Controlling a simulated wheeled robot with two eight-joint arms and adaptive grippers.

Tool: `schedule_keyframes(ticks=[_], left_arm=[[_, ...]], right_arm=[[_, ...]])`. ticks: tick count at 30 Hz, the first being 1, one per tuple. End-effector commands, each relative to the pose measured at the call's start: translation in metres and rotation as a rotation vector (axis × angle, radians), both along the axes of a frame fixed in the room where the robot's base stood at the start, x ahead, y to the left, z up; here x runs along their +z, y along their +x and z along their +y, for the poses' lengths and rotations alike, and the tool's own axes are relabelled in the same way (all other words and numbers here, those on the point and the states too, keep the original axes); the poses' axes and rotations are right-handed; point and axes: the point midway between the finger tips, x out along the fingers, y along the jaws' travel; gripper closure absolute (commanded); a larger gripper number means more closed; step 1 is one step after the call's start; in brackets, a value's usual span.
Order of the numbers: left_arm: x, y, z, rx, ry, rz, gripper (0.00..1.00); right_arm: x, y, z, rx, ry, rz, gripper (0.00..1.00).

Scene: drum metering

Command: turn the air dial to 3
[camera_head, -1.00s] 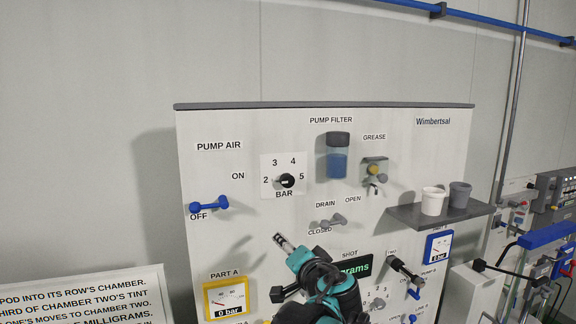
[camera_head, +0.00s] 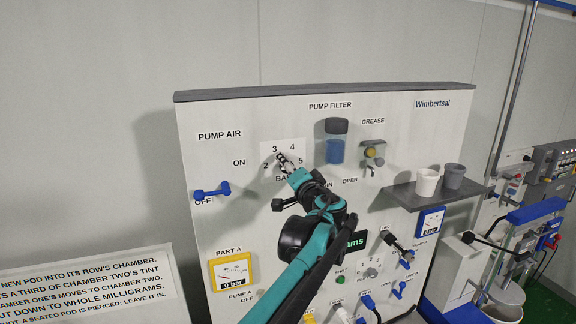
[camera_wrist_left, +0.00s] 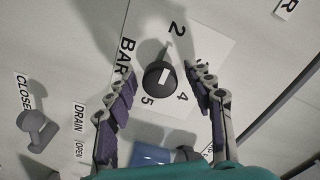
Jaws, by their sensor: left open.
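The air dial (camera_wrist_left: 157,79) is a dark round knob with a white mark on a white plate (camera_wrist_left: 207,30) in the left wrist view. A thin pale pointer appears to stick out from it towards the 2. The numbers 2, 4 and 5 show around it; the 3 is hidden there but shows in the head view. My left gripper (camera_head: 285,160) is open in front of the plate and hides the dial in the head view. In the wrist view its fingers (camera_wrist_left: 163,76) stand on either side of the dial; contact cannot be told. My right gripper is not in view.
On the panel (camera_head: 225,120) are a blue air lever (camera_head: 212,191) at OFF, a pump filter (camera_head: 335,142) and a grease fitting (camera_head: 374,158). A shelf (camera_head: 405,196) with two cups juts out at right. The drain lever (camera_wrist_left: 38,130) shows in the wrist view.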

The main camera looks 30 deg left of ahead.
Motion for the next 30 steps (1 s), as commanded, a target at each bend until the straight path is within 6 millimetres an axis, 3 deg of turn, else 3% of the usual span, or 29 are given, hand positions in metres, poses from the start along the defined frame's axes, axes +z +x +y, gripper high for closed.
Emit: schedule_keyframes(ticks=[8,13,14,30], left_arm=[[-0.0006,0.0011,0.0012,-0.001,-0.001,0.001,0.5],[-0.0005,0.001,0.001,-0.001,-0.001,0.001,0.95],[-0.0005,0.001,0.001,-0.001,-0.001,0.001,0.97],[-0.002,0.001,0.0007,-0.001,0.084,0.1,0.97]], right_arm=[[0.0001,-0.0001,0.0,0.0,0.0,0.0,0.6],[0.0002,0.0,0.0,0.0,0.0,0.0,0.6],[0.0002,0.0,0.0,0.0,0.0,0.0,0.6],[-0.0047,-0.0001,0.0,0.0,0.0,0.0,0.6]])
